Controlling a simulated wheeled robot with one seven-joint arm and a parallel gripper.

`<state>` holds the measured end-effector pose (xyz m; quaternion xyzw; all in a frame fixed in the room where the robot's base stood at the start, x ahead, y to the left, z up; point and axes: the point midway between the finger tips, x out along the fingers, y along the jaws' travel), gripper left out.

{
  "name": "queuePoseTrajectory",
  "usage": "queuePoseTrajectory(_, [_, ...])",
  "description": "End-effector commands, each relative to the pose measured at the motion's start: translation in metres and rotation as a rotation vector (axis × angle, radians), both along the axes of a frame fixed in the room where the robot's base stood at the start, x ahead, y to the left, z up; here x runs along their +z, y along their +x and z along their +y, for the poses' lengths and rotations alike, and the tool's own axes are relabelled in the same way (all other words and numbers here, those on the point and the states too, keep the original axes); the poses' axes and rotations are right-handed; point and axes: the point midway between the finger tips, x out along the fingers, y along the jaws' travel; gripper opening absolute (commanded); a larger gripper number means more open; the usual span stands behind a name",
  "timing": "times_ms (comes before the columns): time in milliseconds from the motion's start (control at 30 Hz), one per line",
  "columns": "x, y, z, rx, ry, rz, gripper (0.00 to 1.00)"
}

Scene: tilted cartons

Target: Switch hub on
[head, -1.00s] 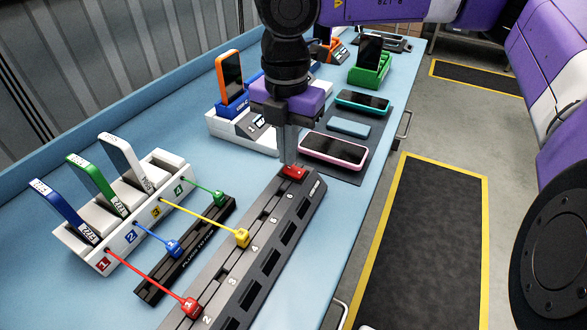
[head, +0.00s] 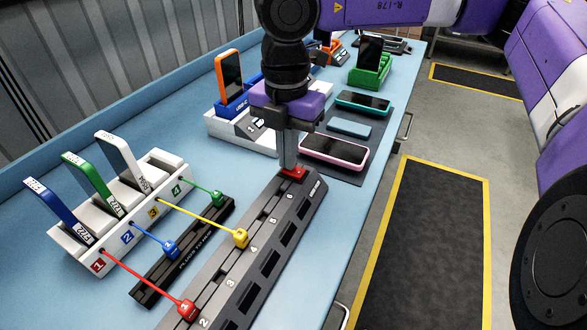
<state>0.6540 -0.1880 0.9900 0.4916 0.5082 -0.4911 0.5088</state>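The hub is a long dark grey strip (head: 262,262) with numbered slots, lying along the right side of the blue table. A red switch (head: 293,173) sits at its far end. My gripper (head: 289,163) points down right at the red switch, its fingertips at or touching the switch top. The fingers look close together, and I see nothing held between them. A red plug (head: 187,309) and a yellow plug (head: 240,238) with cables sit on the hub. Whether the switch is lit or pressed I cannot tell.
A white dock (head: 120,225) with several phones stands at left. A black plug holder (head: 183,250) carries blue and green plugs. A pink phone (head: 333,150) lies on a grey mat just beyond the hub. A white stand with an orange phone (head: 230,76) is behind my gripper.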

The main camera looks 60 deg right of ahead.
Motion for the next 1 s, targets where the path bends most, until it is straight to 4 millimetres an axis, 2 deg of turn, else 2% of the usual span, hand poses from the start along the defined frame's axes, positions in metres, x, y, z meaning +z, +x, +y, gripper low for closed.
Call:
queuePoseTrajectory(333, [-0.001,0.000,0.000,0.000,0.000,0.002,0.00])
queuePoseTrajectory(1000, [0.048,0.000,0.000,0.000,0.000,0.001,0.00])
